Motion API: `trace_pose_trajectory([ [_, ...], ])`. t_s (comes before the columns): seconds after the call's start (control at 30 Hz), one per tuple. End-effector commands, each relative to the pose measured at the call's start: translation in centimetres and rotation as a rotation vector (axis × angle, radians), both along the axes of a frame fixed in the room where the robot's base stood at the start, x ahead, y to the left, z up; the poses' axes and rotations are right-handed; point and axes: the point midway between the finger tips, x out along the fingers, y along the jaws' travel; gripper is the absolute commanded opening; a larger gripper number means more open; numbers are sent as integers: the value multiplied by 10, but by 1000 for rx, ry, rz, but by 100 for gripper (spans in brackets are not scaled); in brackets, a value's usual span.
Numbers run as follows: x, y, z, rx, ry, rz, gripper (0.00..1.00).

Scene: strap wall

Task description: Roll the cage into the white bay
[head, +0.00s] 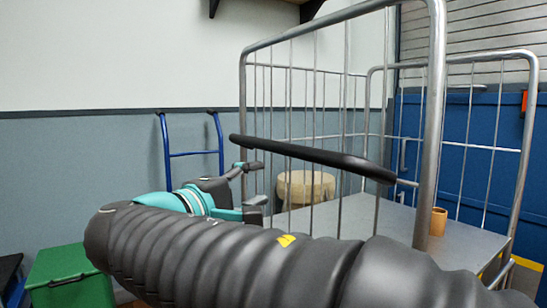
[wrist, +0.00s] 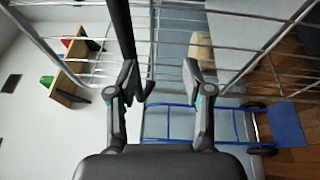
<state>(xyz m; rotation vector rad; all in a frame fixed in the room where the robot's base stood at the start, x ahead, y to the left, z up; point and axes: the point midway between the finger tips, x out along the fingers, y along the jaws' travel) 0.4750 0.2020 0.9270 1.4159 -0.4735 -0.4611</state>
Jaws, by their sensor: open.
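The cage (head: 432,120) is a silver tube-frame trolley with a flat grey deck, filling the middle and right of the head view. A black handle bar (head: 320,158) runs across its near side; in the wrist view the bar (wrist: 123,35) comes down from the top. My gripper (head: 254,187) is open near the left end of the bar. In the wrist view my gripper (wrist: 160,78) has the bar's end close beside its left finger, with a gap to the right finger. I cannot tell whether they touch. I cannot make out a white bay in either view.
An orange-brown cup (head: 438,222) stands on the deck. A beige bundle (head: 305,187) shows through the bars. A blue hand truck (head: 191,153) leans against the wall. A green crate (head: 70,279) is at lower left. A blue door (head: 480,130) is behind the cage.

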Motion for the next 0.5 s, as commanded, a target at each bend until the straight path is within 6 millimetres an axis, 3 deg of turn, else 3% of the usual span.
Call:
trace_pose_trajectory([
  [0.03,-3,16,7,-24,-42,15,50],
  [0.1,-7,30,18,-45,-87,24,50],
  [0.2,-9,38,27,-60,-122,29,50],
  [0.37,2,31,31,-63,-129,26,50],
  [0.5,21,18,35,-64,-128,24,50],
])
